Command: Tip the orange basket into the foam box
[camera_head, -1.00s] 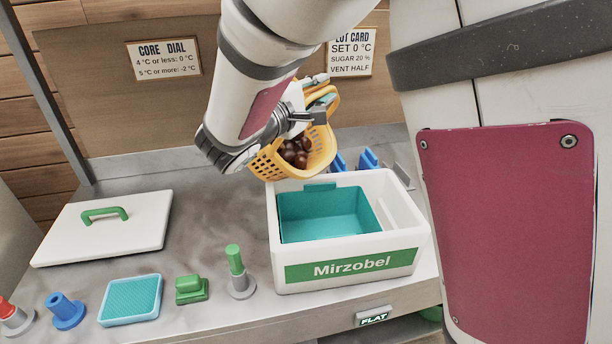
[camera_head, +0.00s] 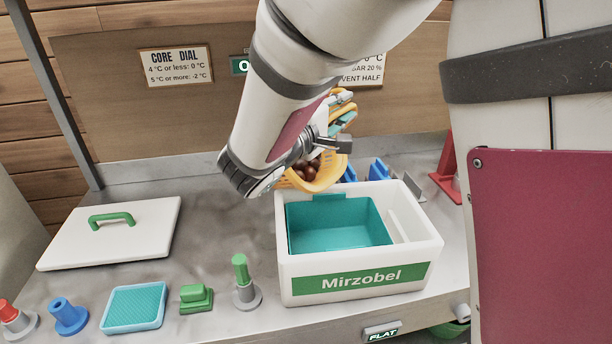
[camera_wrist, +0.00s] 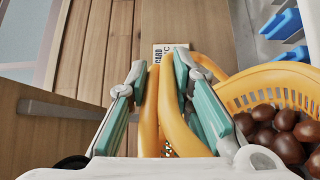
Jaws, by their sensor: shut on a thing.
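The orange basket (camera_head: 330,177) hangs from my gripper, behind and above the back rim of the foam box, partly hidden by my arm. It is tilted, and brown chestnuts (camera_head: 307,171) lie inside it. In the wrist view the basket (camera_wrist: 262,84) is at the right with several chestnuts (camera_wrist: 287,146). My gripper (camera_wrist: 166,84) is shut on the basket's orange handle, a finger on each side. The white foam box (camera_head: 362,278), labelled Mirzobel, stands open on the counter with a teal liner (camera_head: 340,222) inside; I see no chestnuts in it.
A white lid (camera_head: 150,234) with a green handle lies at the left of the counter. A green-topped peg (camera_head: 241,270), a green block (camera_head: 196,298), a blue tray (camera_head: 134,307) and a blue peg (camera_head: 66,314) line the front. Blue pieces (camera_head: 379,169) stand behind the box.

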